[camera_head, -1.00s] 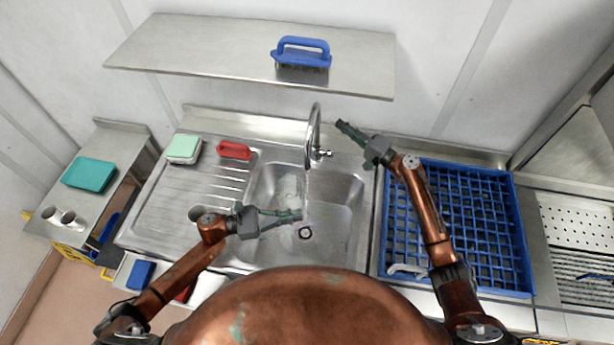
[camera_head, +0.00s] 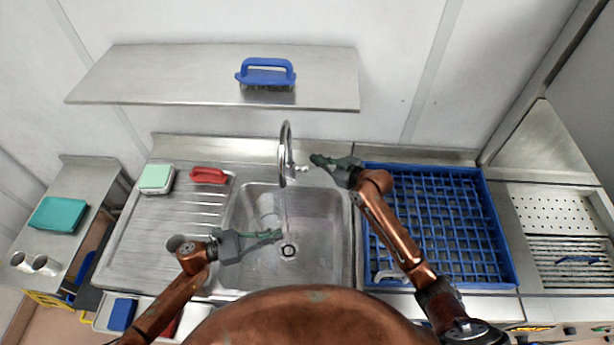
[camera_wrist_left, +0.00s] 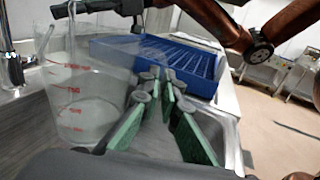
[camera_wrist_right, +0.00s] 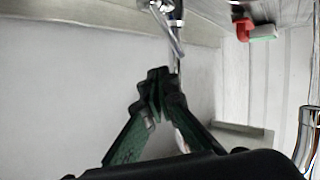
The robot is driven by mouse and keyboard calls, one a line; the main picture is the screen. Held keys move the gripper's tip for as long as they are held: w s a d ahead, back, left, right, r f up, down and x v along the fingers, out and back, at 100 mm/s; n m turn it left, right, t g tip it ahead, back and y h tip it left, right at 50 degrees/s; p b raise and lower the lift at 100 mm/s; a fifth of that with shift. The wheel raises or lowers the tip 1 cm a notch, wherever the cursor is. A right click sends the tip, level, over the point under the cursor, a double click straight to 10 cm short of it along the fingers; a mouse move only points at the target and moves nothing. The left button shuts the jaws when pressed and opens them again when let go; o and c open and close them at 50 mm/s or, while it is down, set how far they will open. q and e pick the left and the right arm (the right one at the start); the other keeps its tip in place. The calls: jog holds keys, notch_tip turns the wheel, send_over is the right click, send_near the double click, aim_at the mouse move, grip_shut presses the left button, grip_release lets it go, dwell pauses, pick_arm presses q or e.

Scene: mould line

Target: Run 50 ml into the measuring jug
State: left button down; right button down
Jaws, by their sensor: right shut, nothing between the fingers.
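The clear measuring jug (camera_head: 267,207) is in the sink area below the tap (camera_head: 286,145). In the left wrist view the jug (camera_wrist_left: 85,100) shows red graduations and looks nearly upright. A thin water stream seems to run into it; the water level is hard to read. My left gripper (camera_head: 277,235) is beside the jug. Its fingers (camera_wrist_left: 160,85) are nearly closed at the jug's side, seemingly on its clear handle, which is hard to make out. My right gripper (camera_head: 318,160) is shut and empty, just right of the tap's lever (camera_head: 302,168). The right wrist view shows the fingertips (camera_wrist_right: 160,80) together.
The steel sink (camera_head: 325,265) has a drainboard (camera_head: 140,240) on its left with a red brush (camera_head: 208,175) and a green-topped sponge (camera_head: 156,178). A blue rack (camera_head: 492,225) stands to the right. A blue-handled brush (camera_head: 266,75) is on the shelf above.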

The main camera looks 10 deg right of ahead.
jog(key=s+a+f+n+t+h, duration=0.25)
jog(key=s+n+h, duration=0.4)
jog(key=n, duration=0.65)
jog(key=s+a+f+n+t+h, duration=0.2)
jog(key=s+f+n+h, duration=0.1)
jog(key=s+n, duration=0.8)
jog(key=w+n, duration=0.2)
jog(key=w, duration=1.2)
jog(key=shift+w+d+r+n, duration=0.25)
jog(key=shift+d+r+n, duration=0.05)
jog(key=shift+d+r, duration=0.1)
